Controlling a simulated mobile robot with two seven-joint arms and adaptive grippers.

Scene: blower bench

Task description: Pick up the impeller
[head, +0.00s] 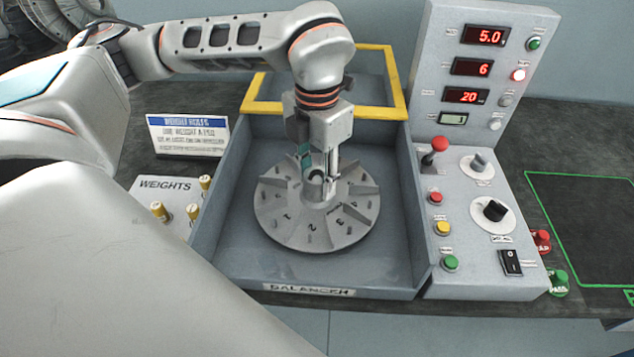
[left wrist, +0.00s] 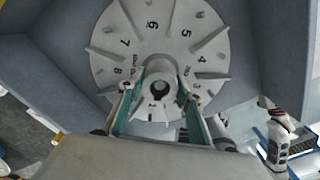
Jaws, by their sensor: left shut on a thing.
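The impeller (head: 285,222) is a grey disc with radial fins, numbers and a raised central hub. It sits level inside the grey balancer bay. In the left wrist view the impeller (left wrist: 160,35) fills the upper middle, with its hub and dark bore below. My left gripper (head: 320,177) points down at the hub from above. In the left wrist view its teal-padded fingers (left wrist: 157,100) lie on both sides of the hub, shut on it. Whether the impeller is clear of its seat is hidden. My right gripper is not in view.
The balancer bay (head: 405,210) has walls and a yellow frame (head: 262,108) behind. A control panel (head: 470,220) with buttons and knobs stands right. Weights (head: 158,210) and a sign (head: 188,135) are left. A green-outlined mat area (head: 590,230) at far right is clear.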

